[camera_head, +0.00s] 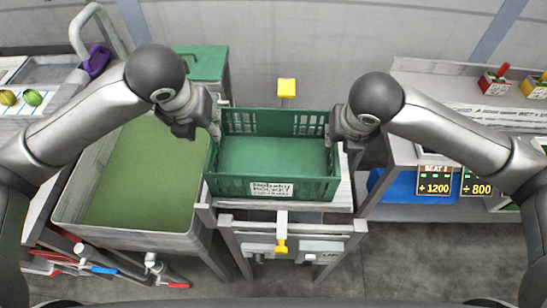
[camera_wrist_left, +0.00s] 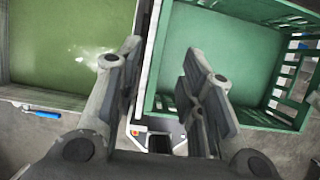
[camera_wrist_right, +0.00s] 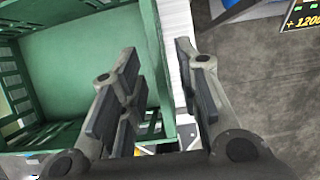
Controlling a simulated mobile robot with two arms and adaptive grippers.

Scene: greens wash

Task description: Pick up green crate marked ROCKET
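The green crate (camera_head: 225,187) stands upright and empty on a pale stand. Its white front label (camera_head: 271,189) reads ROCKET. My left gripper (camera_head: 213,130) is at the crate's left wall; in the left wrist view its spread fingers (camera_wrist_left: 163,62) lie either side of that wall, with the crate floor (camera_wrist_left: 235,45) on the right. My right gripper (camera_head: 336,132) is at the right wall; in the right wrist view its spread fingers (camera_wrist_right: 157,58) lie either side of it, with the crate floor (camera_wrist_right: 80,65) on the left. I cannot tell whether the fingers touch the walls.
A basin of green water (camera_head: 140,175) stands left of the crate. A green box (camera_head: 205,62) is behind it. A shelf unit (camera_head: 445,95) with small red and yellow containers stands to the right, with price signs (camera_head: 435,181) below. A yellow-topped post (camera_head: 287,86) rises behind the crate.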

